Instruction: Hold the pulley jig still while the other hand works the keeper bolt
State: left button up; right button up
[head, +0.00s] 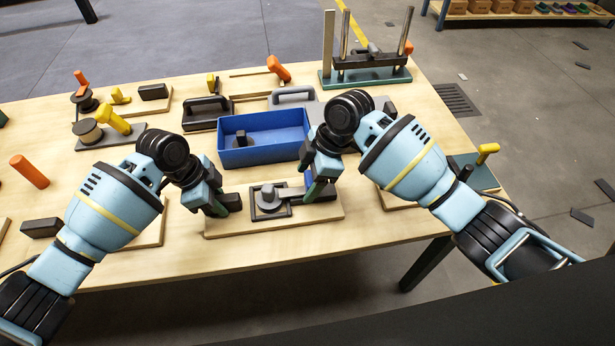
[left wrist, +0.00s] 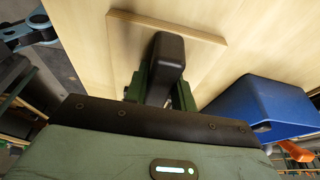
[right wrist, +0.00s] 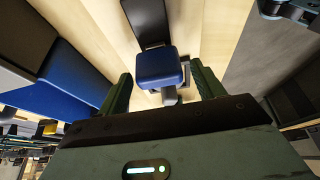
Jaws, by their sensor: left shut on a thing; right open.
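The pulley jig is a light wooden board (head: 285,225) with a grey pulley (head: 268,198) in a dark square frame and a dark bar running right from it. My left gripper (head: 226,206) is shut on a black block at the board's left end; the block (left wrist: 166,60) shows between its fingers in the left wrist view. My right gripper (head: 318,193) is open at the board's right end. In the right wrist view a blue-topped piece (right wrist: 160,68), perhaps the keeper bolt, stands between its spread fingers with gaps on both sides.
A blue bin (head: 262,155) with a dark block inside stands just behind the jig. A green-based press with posts (head: 365,75) stands at the back right. Other boards with yellow and orange handles lie at the left. An orange cylinder (head: 30,171) lies at far left.

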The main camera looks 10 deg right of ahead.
pick_arm(q)
jog(key=shift+a, duration=0.1)
pick_arm(e)
jog(key=v, duration=1.1)
jog(key=shift+r, duration=0.35)
jog(key=shift+d, duration=0.1)
pick_arm(q)
jog(key=o, duration=1.8)
jog(key=shift+o, duration=0.2)
jog(key=shift+r, duration=0.15)
pick_arm(e)
jog(key=shift+r, duration=0.2)
pick_arm(q)
jog(key=shift+r+p, duration=1.75)
jog(key=shift+r, duration=1.15)
pick_arm(e)
notch_tip(320, 180, up, 9)
jog(key=t, duration=0.1)
jog(key=shift+w+f, duration=0.15)
jog(key=shift+f, duration=0.05)
pick_arm(q)
jog(key=shift+f, duration=0.1)
pick_arm(e)
jog(key=shift+f, duration=0.1)
